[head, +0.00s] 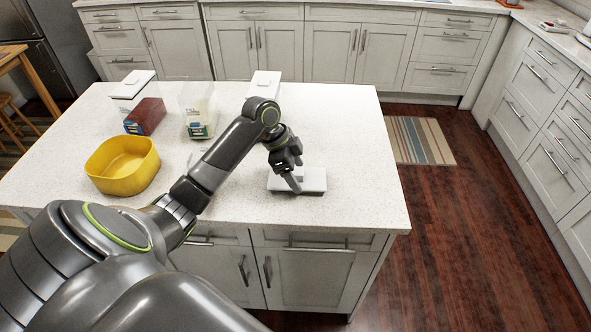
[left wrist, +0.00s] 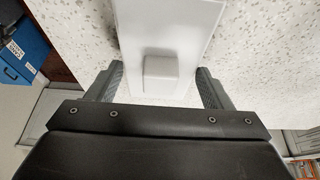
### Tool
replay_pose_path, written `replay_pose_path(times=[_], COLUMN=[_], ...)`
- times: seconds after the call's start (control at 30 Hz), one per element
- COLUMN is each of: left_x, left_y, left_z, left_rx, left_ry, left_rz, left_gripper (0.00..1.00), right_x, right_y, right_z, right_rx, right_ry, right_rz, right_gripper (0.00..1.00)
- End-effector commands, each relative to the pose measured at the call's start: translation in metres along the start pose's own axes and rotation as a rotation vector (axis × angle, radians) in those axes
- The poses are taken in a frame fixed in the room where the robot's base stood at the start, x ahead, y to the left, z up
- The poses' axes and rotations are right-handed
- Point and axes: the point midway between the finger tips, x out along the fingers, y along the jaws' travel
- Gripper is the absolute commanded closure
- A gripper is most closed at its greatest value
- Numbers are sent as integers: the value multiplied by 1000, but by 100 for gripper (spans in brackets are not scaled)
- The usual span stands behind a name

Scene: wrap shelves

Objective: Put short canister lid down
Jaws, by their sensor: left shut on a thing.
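The white rectangular canister lid (head: 314,180) is at the front right part of the counter, on it or just above it; I cannot tell which. In the left wrist view the lid (left wrist: 165,25) has a raised square handle (left wrist: 160,75) between my two fingers. My left gripper (head: 293,180) is shut on the lid and points down at it; it also shows in the left wrist view (left wrist: 158,88). Part of the lid is hidden behind the gripper. My right gripper is not in view.
A yellow bowl (head: 124,166), a dark red box (head: 146,116) and a clear canister (head: 198,110) stand on the counter's left half. White-lidded containers stand at the back, left (head: 132,84) and middle (head: 265,84). The counter (head: 360,150) is clear to the right of the lid.

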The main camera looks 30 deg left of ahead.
Motion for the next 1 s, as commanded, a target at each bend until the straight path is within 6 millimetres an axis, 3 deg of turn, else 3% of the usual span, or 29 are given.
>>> replay_pose_path(times=[0.03, 0.2, 0.57, 0.67, 1.0], left_x=[2, 1, -4, -16, -84], left_y=[0, 0, 0, -1, -1], left_z=[1, 0, 0, 0, 1], left_rx=[-1, -1, 0, 1, 1], left_ry=[0, 0, -1, -1, -3], left_rz=[1, 1, -2, -5, -6], left_gripper=[25, 4, 4, 4, 4], right_x=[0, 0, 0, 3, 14], right_y=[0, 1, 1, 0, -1], right_z=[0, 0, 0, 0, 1], right_rx=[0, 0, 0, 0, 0], right_ry=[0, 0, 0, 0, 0], right_rz=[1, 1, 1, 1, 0], right_gripper=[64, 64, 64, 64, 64])
